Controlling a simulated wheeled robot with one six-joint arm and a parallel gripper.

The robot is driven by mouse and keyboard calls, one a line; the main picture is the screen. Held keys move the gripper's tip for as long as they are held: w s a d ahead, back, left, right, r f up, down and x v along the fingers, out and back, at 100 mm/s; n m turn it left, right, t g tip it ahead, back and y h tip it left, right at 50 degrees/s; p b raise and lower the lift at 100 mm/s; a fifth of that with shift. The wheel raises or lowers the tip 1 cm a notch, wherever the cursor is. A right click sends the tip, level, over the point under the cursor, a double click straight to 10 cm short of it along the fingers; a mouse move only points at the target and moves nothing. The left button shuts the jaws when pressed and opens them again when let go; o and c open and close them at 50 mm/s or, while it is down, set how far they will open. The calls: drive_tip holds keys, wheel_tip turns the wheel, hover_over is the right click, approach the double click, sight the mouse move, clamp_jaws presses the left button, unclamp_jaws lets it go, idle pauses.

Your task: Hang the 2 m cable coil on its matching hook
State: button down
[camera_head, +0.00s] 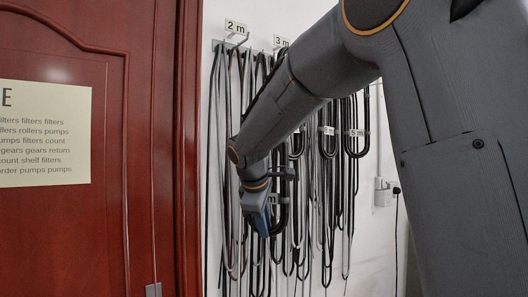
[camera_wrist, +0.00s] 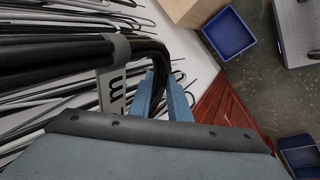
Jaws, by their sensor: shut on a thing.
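My gripper (camera_head: 264,215) is shut on a thick black cable coil (camera_head: 284,190), in front of cables hanging on the wall. In the wrist view the two blue fingers (camera_wrist: 162,98) close around the bend of the coil (camera_wrist: 60,62). A grey band wraps the coil and bears a pale tag (camera_wrist: 112,90); an "m" shows, but its number is not readable. The hook (camera_head: 238,42) under the "2 m" label (camera_head: 236,27) is up at the wall's left, above my gripper, and has cables on it. My arm hides part of the coil.
A "3 m" label (camera_head: 281,41) is right of it. Coils tagged "5 m" (camera_head: 357,133) hang farther right. A red wooden door (camera_head: 75,220) stands left. The wrist view shows blue bins (camera_wrist: 229,33) and a cardboard-coloured box (camera_wrist: 193,10) on the floor side.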

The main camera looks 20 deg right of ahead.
drive_tip(key=s+a+r+n+y, duration=0.1)
drive_tip(key=s+r+n+y, duration=0.15)
drive_tip(key=r, duration=0.55)
drive_tip(key=s+r+n+y, duration=0.1)
drive_tip(key=r+n, duration=0.3)
drive_tip(key=r, duration=0.4)
drive_tip(key=s+a+r+n+y, duration=0.1)
drive_tip(key=s+r+n+y, duration=0.15)
drive_tip(key=r, duration=0.55)
drive_tip(key=w+a+f+p, duration=0.1)
drive_tip(key=w, duration=0.4)
drive_tip(key=w+a+f+p, duration=0.1)
drive_tip(key=w+a+f, duration=0.1)
drive_tip(key=w, duration=0.2)
drive_tip(key=shift+w+f+n+t+h, duration=0.25)
drive_tip(key=shift+w+n+t+h, duration=0.05)
drive_tip(key=shift+w+n+h, duration=0.1)
drive_tip(key=c, duration=2)
unclamp_jaws()
drive_tip(key=o, duration=0.4)
drive_tip(key=shift+w+f, duration=0.1)
drive_tip(key=shift+w, duration=0.15)
drive_tip(key=shift+c, duration=0.2)
drive_tip(key=shift+r, duration=0.3)
drive_tip(key=shift+s, duration=0.1)
